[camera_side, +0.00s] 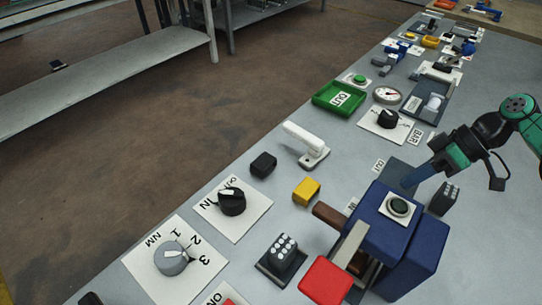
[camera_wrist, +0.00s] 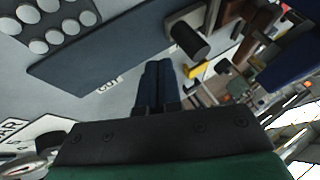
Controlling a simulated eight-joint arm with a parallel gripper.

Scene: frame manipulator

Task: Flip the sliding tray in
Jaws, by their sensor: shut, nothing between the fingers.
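My gripper (camera_side: 408,183) has its two dark blue fingers pressed together and empty. In the wrist view the shut fingers (camera_wrist: 158,65) point away from the camera, over the right part of a flat slate-coloured slab (camera_wrist: 95,52). This slab (camera_side: 402,170) lies on the table with an "OUT" label (camera_side: 378,165) beside its far end and an "IN" label (camera_side: 352,205) nearer; it seems to belong to the sliding tray. A blue box (camera_side: 376,228) hides its near part. The fingertips show close to the box's far edge; I cannot tell whether they touch anything.
A black block with white dots (camera_side: 443,198) stands right of the slab. A green tray (camera_side: 327,103) with an "OUT" card, a white lever (camera_side: 305,143), a yellow block (camera_side: 306,191) and a red block (camera_side: 326,280) stand around.

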